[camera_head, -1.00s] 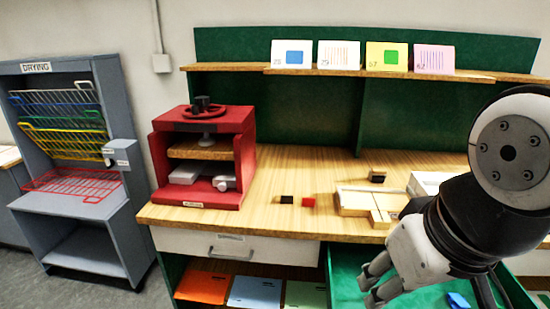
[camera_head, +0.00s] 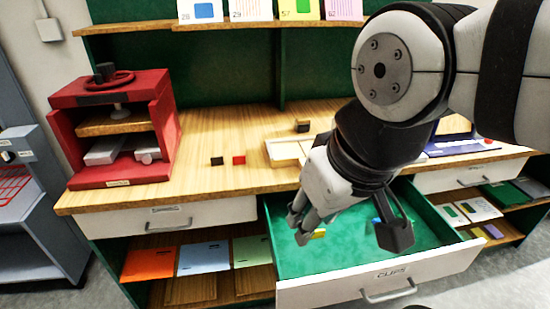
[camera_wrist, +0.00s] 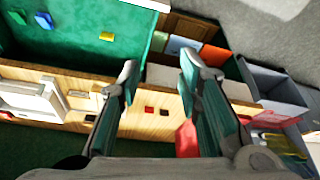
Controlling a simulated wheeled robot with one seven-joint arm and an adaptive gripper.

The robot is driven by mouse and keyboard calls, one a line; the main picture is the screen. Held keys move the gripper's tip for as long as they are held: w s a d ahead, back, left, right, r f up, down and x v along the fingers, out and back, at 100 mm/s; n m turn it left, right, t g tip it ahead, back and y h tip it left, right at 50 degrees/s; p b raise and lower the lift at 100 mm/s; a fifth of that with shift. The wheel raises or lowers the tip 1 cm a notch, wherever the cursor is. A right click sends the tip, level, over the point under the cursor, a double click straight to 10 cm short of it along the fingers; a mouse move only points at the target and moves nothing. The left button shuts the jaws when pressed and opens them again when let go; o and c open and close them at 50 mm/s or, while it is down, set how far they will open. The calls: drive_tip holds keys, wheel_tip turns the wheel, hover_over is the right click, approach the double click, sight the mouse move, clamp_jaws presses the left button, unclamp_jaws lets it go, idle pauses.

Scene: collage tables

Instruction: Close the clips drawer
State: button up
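The clips drawer (camera_head: 376,282) is pulled well out of the table, with its white front, "CLIPS" label and metal handle (camera_head: 389,291) facing the room. Its green floor (camera_head: 290,260) holds a yellow clip (camera_head: 318,233) and a blue clip, and both also show in the wrist view, the yellow one (camera_wrist: 107,36) and the blue one (camera_wrist: 44,20). My gripper (camera_head: 297,224) is above the left part of the open drawer, behind its front panel and apart from the handle. In the wrist view its fingers (camera_wrist: 160,75) are spread with nothing between them.
A red press (camera_head: 117,184) stands at the table's left. Another closed drawer (camera_head: 170,217) is left of the clips drawer. Open shelves with coloured sheets (camera_head: 204,258) lie below. Red (camera_head: 239,160) and black blocks sit on the tabletop. Floor is free in front.

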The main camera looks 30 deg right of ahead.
drive_tip(key=shift+w+d+f+m, duration=0.2)
drive_tip(key=shift+d+f+m, duration=0.1)
drive_tip(key=shift+m, duration=0.1)
drive_tip(key=c, duration=0.4)
drive_tip(key=w+d+f+m+b, duration=0.1)
drive_tip(key=w+d+f+m, duration=0.1)
drive_tip(key=d+m, duration=0.1)
drive_tip(key=w+d+f+m+b, duration=0.1)
drive_tip(key=d+m+b, duration=0.1)
drive_tip(key=d+m, duration=0.1)
drive_tip(key=w+d+f+m+y+b, duration=0.1)
drive_tip(key=w+d+f+m+b, duration=0.1)
drive_tip(key=d+m, duration=0.2)
drive_tip(key=shift+w+f+g, duration=0.3)
drive_tip(key=shift+g, duration=0.1)
clamp_jaws()
drive_tip(key=s+d+f+m+b, duration=0.1)
drive_tip(key=d+f+m+b, duration=0.4)
drive_tip(key=d+m, duration=0.7)
drive_tip(key=s+d+f+m+h+b, duration=0.1)
drive_tip(key=s+d+f+m+b, duration=0.2)
drive_tip(key=s+d+f+m, duration=0.65)
drive_tip(key=s+d+f+m+h+b, duration=0.15)
drive_tip(key=s+d+f+m, duration=0.5)
drive_tip(key=s, duration=0.65)
drive_tip(key=w+d+f+b, duration=0.4)
drive_tip(key=w+f, duration=0.3)
drive_tip(key=shift+w+f+t, duration=0.2)
drive_tip(key=shift+w+t, duration=0.15)
drive_tip(key=shift+t, duration=0.05)
